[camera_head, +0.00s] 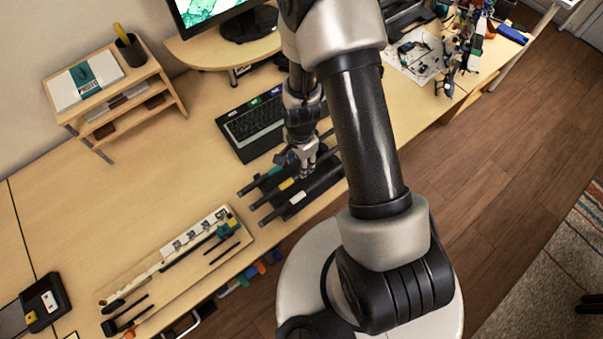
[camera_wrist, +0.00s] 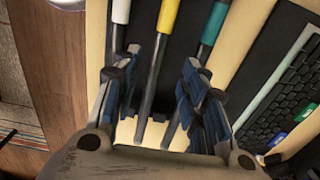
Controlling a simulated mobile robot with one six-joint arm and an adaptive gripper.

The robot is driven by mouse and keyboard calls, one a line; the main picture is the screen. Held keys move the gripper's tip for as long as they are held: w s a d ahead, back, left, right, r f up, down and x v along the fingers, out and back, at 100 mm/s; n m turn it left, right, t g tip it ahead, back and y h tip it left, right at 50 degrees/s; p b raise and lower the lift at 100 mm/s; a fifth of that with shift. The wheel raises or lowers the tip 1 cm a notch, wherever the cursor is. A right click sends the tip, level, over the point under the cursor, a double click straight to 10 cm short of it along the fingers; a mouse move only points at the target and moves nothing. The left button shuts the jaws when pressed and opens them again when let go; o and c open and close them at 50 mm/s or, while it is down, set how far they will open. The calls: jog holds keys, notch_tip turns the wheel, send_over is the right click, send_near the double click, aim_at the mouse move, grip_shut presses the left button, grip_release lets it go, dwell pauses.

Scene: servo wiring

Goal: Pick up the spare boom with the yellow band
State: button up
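Three dark booms lie side by side on a rack or tray near the table's front edge. The spare boom with the yellow band (camera_head: 286,184) is the middle one; its yellow band also shows in the wrist view (camera_wrist: 168,15). The white-banded boom (camera_wrist: 120,12) lies to its left and the teal-banded boom (camera_wrist: 212,24) to its right in the wrist view. My gripper (camera_wrist: 158,85) is open, and the yellow-banded boom runs between its fingers in the picture. The fingers partly hide the two outer booms. Whether they touch any boom, I cannot tell.
A black keyboard (camera_head: 253,124) lies just behind the booms. A wooden tray of rods and small parts (camera_head: 173,262) is to the left. A wooden shelf (camera_head: 117,92) and a monitor (camera_head: 213,15) stand at the back. The table's middle left is clear.

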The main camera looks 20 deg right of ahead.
jog(key=f+b, duration=0.1)
jog(key=f, duration=0.4)
jog(key=shift+s+a+f+b, duration=0.1)
jog(key=shift+s+f+b, duration=0.1)
jog(key=shift+b, duration=0.2)
jog(key=shift+r, duration=0.1)
jog(key=shift+c, duration=0.5)
grip_shut()
